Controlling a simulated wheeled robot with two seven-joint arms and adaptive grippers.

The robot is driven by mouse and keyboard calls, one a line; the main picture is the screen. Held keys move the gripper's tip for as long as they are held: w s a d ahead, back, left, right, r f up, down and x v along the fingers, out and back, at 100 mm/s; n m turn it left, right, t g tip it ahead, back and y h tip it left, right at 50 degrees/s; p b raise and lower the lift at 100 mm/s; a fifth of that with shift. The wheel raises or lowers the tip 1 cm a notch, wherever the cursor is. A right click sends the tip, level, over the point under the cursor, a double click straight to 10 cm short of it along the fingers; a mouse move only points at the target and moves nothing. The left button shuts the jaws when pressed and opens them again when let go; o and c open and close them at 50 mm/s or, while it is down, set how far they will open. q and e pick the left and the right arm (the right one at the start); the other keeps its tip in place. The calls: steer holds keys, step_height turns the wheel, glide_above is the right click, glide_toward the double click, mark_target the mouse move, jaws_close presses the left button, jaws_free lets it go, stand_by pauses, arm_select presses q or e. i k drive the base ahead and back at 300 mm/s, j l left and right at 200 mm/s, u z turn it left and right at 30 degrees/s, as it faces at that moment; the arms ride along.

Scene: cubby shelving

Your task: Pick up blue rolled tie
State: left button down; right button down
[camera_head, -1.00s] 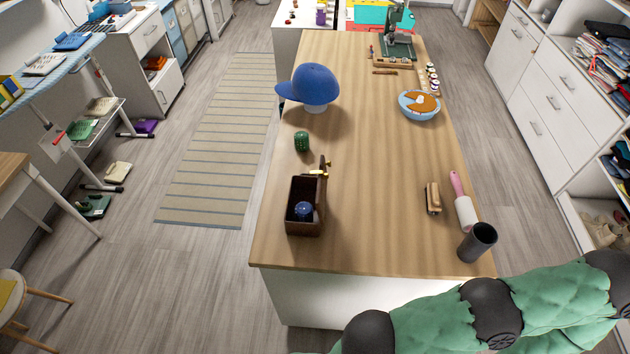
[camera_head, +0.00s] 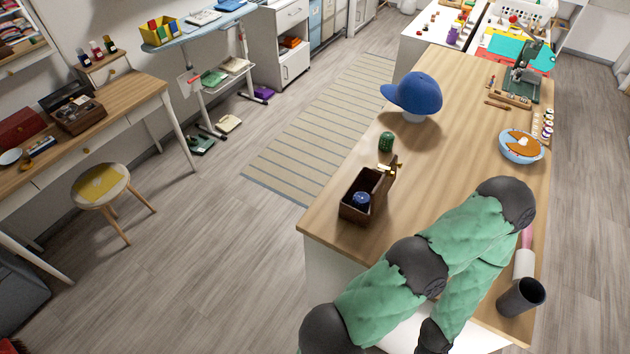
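A dark blue rolled item (camera_head: 361,200), which looks like the blue rolled tie, sits inside an open dark brown wooden box (camera_head: 352,213) near the left edge of the wooden counter. A green rolled item (camera_head: 386,141) stands on the counter just behind the box. One of my arms, green with dark joints, crosses the front right of the counter, to the right of the box and apart from it. Its bend is over the counter and its far part runs back down toward the bottom edge. I see no gripper fingers of either arm.
A blue cap on a stand (camera_head: 415,95) is behind the green roll. A dark cup (camera_head: 521,297), a partly hidden rolling pin (camera_head: 524,262) and a pie in a blue dish (camera_head: 522,145) are on the right. Open floor lies left of the counter (camera_head: 400,161).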

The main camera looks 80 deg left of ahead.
mark_target(361, 201)
steer(key=u, duration=2.25)
